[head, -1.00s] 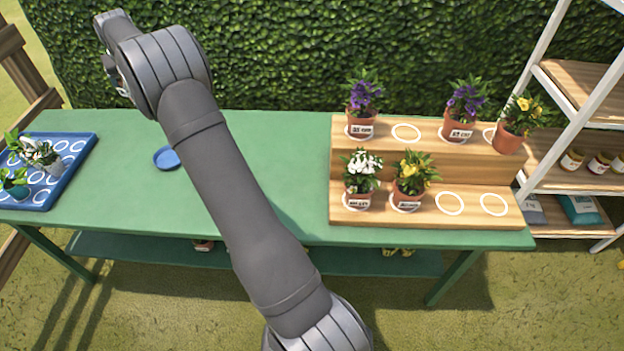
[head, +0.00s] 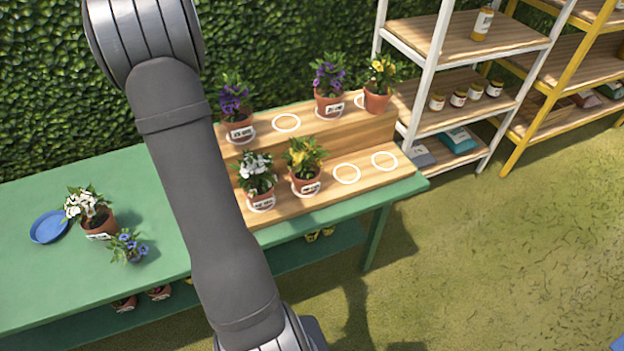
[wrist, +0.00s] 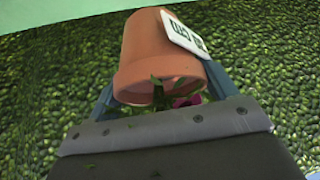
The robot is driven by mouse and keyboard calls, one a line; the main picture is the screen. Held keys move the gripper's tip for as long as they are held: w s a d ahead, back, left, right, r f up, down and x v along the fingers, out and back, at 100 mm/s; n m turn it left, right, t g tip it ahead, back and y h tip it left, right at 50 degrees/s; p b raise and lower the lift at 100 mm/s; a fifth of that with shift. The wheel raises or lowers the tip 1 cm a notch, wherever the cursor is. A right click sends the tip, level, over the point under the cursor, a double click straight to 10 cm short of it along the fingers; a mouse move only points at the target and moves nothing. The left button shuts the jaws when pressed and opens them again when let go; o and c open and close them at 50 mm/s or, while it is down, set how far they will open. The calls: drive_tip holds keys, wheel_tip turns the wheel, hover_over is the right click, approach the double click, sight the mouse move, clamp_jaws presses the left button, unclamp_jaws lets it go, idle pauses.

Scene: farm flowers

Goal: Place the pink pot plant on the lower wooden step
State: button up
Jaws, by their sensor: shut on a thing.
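My gripper (wrist: 162,88) is shut on the pink pot plant, a terracotta pot (wrist: 160,50) with a white label. Its fingers are on both sides of the pot in the wrist view. The pot's base is toward the picture top; green leaves and a bit of pink petal (wrist: 187,101) show below its rim, mostly hidden by the gripper. In the head view my gripper and this plant are out of sight. The lower wooden step (head: 323,199) bears a white-flowered pot (head: 258,180) and a yellow-flowered pot (head: 305,166) on the left; two white rings to their right are empty.
The upper step (head: 287,141) holds two purple-flowered pots (head: 236,108) and a yellow-flowered pot (head: 378,85). A blue dish (head: 48,227), white-flowered pot (head: 90,212) and blue-flowered pot (head: 129,246) stand on the green table (head: 40,290). White shelves (head: 455,85) stand to the right.

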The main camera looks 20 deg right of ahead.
drive_tip(key=s+d+m+h, duration=0.15)
drive_tip(key=s+d, duration=0.25)
drive_tip(key=d, duration=0.7)
drive_tip(key=s+d+m, duration=0.2)
drive_tip(key=s+d, duration=0.2)
drive_tip(key=d, duration=0.7)
drive_tip(key=s+d+f+m+h, duration=0.1)
drive_tip(key=s+d+m+h, duration=0.15)
drive_tip(key=s+d, duration=1.15)
drive_tip(key=s+d+f+m+h, duration=0.1)
drive_tip(key=s+d+m, duration=0.2)
drive_tip(key=s+d, duration=1.05)
drive_tip(key=s+a+f, duration=0.1)
drive_tip(key=a+f, duration=0.1)
drive_tip(key=f, duration=0.3)
drive_tip(key=s+a+f, duration=0.2)
drive_tip(key=f, duration=0.4)
drive_tip(key=shift+g, duration=0.4)
drive_tip(key=shift+w+a+f, duration=0.6)
drive_tip(key=shift+w+f, duration=1.2)
drive_tip(key=shift+w+a+f, duration=0.55)
drive_tip(key=shift+w+f, duration=1.2)
drive_tip(key=shift+w, duration=0.1)
drive_tip(key=shift+w+a+f, duration=0.6)
drive_tip(key=shift+w+f, duration=1.2)
